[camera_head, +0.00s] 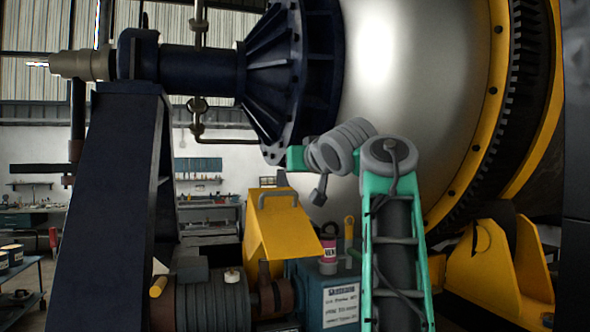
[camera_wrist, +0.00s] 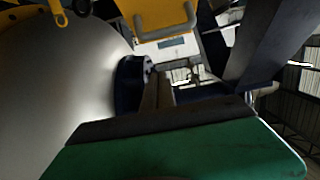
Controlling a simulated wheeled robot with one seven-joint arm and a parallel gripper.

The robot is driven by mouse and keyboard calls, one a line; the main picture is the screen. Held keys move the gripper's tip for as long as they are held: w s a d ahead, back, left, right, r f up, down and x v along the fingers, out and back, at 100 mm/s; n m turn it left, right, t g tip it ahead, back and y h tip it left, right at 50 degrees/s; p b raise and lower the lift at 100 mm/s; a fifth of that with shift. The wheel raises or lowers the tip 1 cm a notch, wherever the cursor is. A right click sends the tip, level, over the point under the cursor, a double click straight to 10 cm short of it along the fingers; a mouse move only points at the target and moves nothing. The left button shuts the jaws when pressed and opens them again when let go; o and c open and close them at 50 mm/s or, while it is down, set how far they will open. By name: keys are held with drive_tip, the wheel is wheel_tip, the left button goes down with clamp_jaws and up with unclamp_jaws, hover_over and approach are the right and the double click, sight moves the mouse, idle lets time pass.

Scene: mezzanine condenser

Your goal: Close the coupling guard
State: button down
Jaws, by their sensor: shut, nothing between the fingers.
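The yellow coupling guard (camera_head: 286,238) stands raised and tilted above the brown shaft coupling (camera_head: 270,299), which shows below it. A grey bar handle (camera_head: 277,194) sits on its top edge. In the wrist view the guard (camera_wrist: 153,12) is at the top, with its handle (camera_wrist: 166,26) facing me. My gripper (camera_wrist: 158,90) is shut and empty, its dark fingers close together and apart from the handle. In the head view my green gripper body (camera_head: 297,158) is above and slightly right of the handle; its fingers are hard to make out against the dark blue flange.
A ribbed motor (camera_head: 212,303) lies left of the coupling, and a blue gearbox (camera_head: 328,292) with a label right of it. The large silver drum (camera_head: 415,90) and dark blue pedestal (camera_head: 122,190) bound the space.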

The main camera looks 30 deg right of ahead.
drive_tip(key=p, duration=0.2)
hover_over(291, 216)
drive_tip(key=w, duration=0.2)
drive_tip(key=shift+s+d+f, duration=0.15)
drive_tip(key=shift+d+f, duration=0.05)
drive_tip(key=shift+f, duration=0.4)
drive_tip(key=shift+d+f+b, duration=0.1)
drive_tip(key=shift+f+b, duration=0.2)
drive_tip(key=shift+f, duration=0.05)
drive_tip(key=shift+s+a+f, duration=0.25)
drive_tip(key=shift+s+f, duration=0.4)
drive_tip(key=shift+f, duration=0.55)
drive_tip(key=shift+s+f, duration=0.2)
